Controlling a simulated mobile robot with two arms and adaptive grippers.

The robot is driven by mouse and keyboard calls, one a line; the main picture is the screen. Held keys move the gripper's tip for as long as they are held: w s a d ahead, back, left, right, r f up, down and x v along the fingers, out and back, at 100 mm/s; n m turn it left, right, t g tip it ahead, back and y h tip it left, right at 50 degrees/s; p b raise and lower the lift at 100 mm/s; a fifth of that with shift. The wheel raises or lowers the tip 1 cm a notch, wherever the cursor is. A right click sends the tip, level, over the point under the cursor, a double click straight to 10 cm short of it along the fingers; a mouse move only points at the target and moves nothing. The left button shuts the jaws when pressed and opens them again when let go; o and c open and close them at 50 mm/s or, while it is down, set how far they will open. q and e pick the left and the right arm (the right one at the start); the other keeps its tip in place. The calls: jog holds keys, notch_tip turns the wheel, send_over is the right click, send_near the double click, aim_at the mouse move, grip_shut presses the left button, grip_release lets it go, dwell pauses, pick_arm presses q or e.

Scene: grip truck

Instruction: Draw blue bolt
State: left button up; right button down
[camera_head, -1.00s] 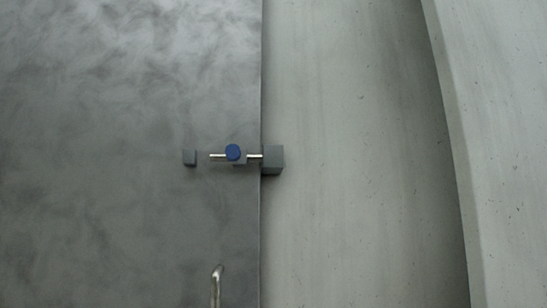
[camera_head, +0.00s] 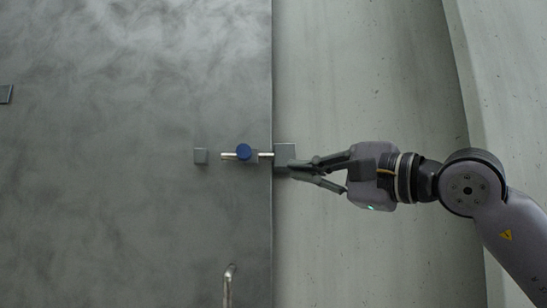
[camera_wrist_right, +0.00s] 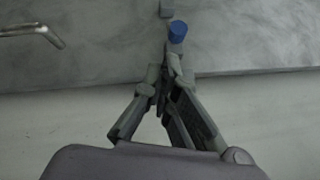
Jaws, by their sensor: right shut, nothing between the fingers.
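The blue bolt knob (camera_head: 244,152) sits on a thin metal rod (camera_head: 265,155) on the dark door panel (camera_head: 120,220). The rod's right end runs to a grey block (camera_head: 285,151) just right of the panel edge. My right gripper (camera_head: 293,170) is shut and empty, its tips over the lower part of that block and right of the knob. In the right wrist view the blue knob (camera_wrist_right: 177,31) shows just beyond my shut fingertips (camera_wrist_right: 168,62), apart from them as far as I can see. My left gripper is not in view.
A small grey block (camera_head: 200,156) is on the panel left of the rod. A bent metal handle (camera_head: 228,285) is below the bolt. The pale wall (camera_head: 360,80) right of the panel is bare, with a raised curved edge further right.

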aim_at(271, 160)
jog(key=shift+s+d+r+t+h, duration=0.2)
jog(key=shift+d+r+t+h, duration=0.25)
jog(key=shift+d+r, duration=0.35)
jog(key=shift+a+r, duration=0.1)
jog(key=shift+a, duration=0.1)
jog(key=p+x, duration=0.5)
jog(key=x, duration=0.4)
jog(key=shift+w+a+r, duration=0.1)
jog(key=shift+w+a+p, duration=0.25)
jog(key=shift+p, duration=0.15)
